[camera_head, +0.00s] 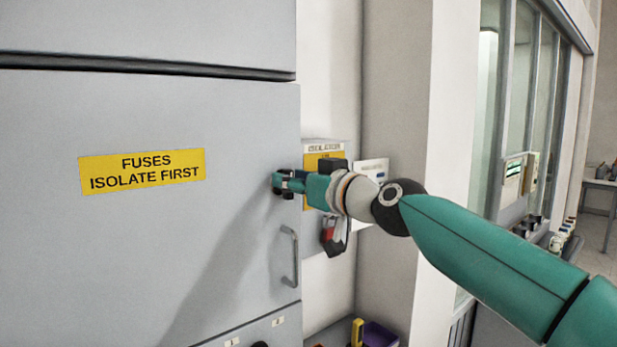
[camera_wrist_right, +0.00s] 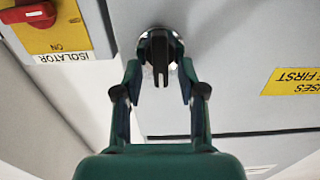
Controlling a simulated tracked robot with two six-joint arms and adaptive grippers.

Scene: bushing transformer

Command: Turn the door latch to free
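The grey cabinet door (camera_head: 120,250) bears a yellow label (camera_head: 142,171) reading "FUSES ISOLATE FIRST" and appears closed. The door latch (camera_wrist_right: 160,52) is a black knob on a round silvery base, seen end-on in the right wrist view. In the head view my right gripper (camera_head: 282,183) is at the door's right edge and mostly hides the latch. In the wrist view my right gripper (camera_wrist_right: 160,78) is open, one finger on each side of the latch, with a small gap visible. Whether a fingertip touches it is unclear. My left gripper is not in view.
A vertical door handle (camera_head: 290,256) sits just below the gripper. An isolator box with a red switch (camera_wrist_right: 32,13) is on the wall beside the cabinet. A padlock-like red and black item (camera_head: 331,236) hangs below it. A purple bin (camera_head: 378,335) stands low down.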

